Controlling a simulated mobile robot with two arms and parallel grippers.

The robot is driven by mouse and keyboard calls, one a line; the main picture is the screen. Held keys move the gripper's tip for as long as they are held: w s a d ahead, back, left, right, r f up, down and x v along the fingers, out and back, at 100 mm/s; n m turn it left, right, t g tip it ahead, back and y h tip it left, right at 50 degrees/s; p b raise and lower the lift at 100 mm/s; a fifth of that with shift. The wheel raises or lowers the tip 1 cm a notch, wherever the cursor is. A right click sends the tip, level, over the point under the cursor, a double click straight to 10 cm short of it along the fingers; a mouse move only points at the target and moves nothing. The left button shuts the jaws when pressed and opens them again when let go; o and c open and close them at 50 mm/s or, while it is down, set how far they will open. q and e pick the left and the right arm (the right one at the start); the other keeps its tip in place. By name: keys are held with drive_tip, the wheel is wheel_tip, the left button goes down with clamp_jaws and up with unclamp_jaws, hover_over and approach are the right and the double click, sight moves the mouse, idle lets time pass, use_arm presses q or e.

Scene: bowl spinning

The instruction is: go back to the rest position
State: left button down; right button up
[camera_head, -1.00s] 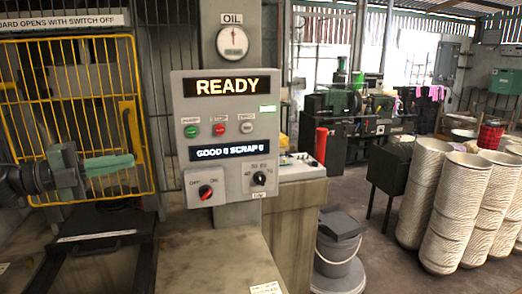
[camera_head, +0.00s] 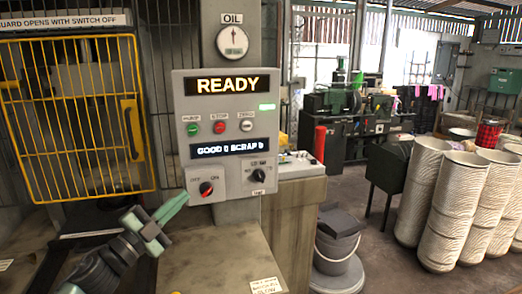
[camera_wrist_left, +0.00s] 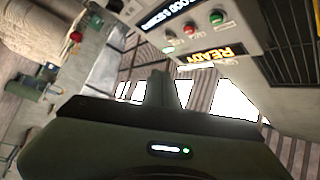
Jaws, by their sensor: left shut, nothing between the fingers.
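My left gripper (camera_head: 178,208) is at the lower left of the head view, pointing up and to the right. Its fingers are shut with nothing between them. The fingertips appear just left of and below the OFF/ON knob (camera_head: 206,188) on the grey control panel (camera_head: 226,165); I cannot tell the gap in depth. In the left wrist view the shut fingers (camera_wrist_left: 161,88) show against bright windows, and the panel (camera_wrist_left: 210,35) is at the top, tilted. My right gripper is not in view.
The panel display (camera_head: 227,84) reads READY. A yellow barred guard (camera_head: 128,100) is at the left. A grey worktop (camera_head: 225,262) lies below the panel. A lidded grey bucket (camera_head: 335,252) and stacked pale bowls (camera_head: 445,215) stand at the right, with open floor between them.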

use_arm(q)
drive_tip(key=s+f+n+g+y, duration=0.2)
drive_tip(key=s+f+n+y, duration=0.25)
drive_tip(key=f, duration=0.35)
drive_tip(key=s+a+f+n+g+y, duration=0.1)
drive_tip(key=s+f+n+y, duration=0.35)
drive_tip(key=f, duration=0.45)
drive_tip(key=s+f+n+g+y, duration=0.2)
drive_tip(key=s+f+n+y, duration=0.1)
drive_tip(key=s+f+n, duration=0.4)
drive_tip(key=s+f+g, duration=0.5)
drive_tip(key=s, duration=0.7)
drive_tip(key=s+f+g, duration=0.4)
drive_tip(key=s+f, duration=0.2)
drive_tip(key=s, duration=0.6)
wheel_tip(320, 180, down, 28)
drive_tip(key=s+r+g, duration=0.1)
drive_tip(key=s+a+f+g+b, duration=0.1)
drive_tip(key=s+a+f, duration=0.1)
drive_tip(key=s+f, duration=1.4)
drive_tip(key=shift+s+a+f+g, duration=0.25)
drive_tip(key=shift+s+a+g, duration=0.05)
drive_tip(key=shift+s+a, duration=0.15)
